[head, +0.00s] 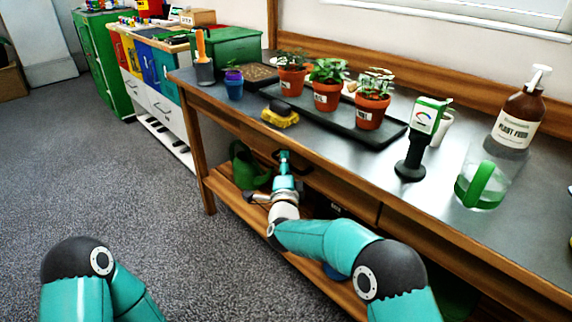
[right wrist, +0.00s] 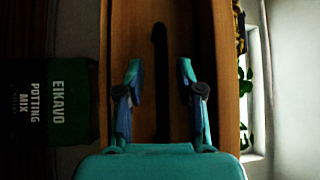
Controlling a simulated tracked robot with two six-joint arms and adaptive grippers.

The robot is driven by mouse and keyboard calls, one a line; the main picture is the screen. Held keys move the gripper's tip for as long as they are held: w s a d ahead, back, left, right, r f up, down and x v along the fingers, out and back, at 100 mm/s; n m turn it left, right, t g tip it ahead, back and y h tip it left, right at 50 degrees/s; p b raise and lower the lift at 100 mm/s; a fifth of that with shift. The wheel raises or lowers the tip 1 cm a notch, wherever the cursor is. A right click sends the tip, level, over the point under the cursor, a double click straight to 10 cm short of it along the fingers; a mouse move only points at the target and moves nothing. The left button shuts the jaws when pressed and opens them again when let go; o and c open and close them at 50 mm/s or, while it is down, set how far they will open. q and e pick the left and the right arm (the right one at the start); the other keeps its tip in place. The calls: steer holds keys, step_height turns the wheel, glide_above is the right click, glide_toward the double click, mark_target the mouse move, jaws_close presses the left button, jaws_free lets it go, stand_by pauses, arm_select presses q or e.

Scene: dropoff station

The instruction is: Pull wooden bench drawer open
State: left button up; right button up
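The wooden bench (head: 207,190) has a drawer front under its grey top, and it looks shut. The wooden drawer front fills the middle of the right wrist view (right wrist: 206,35), which is turned sideways. A dark bar handle (right wrist: 160,70) runs along it. My right gripper (head: 284,160) is at the drawer front in the head view, covering most of the handle. In the right wrist view its two fingers (right wrist: 160,82) are apart, one on each side of the handle, with visible gaps. My left arm shows only at lower left; its gripper is out of view.
On the benchtop stand potted plants on a black tray (head: 389,138), a yellow sponge (head: 282,121), a meter on a stand (head: 410,160) and a plant food bottle (head: 497,150). A green watering can (head: 243,168) stands on the lower shelf. The floor at left is clear.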

jaws_close()
steer(key=shift+f, duration=0.15)
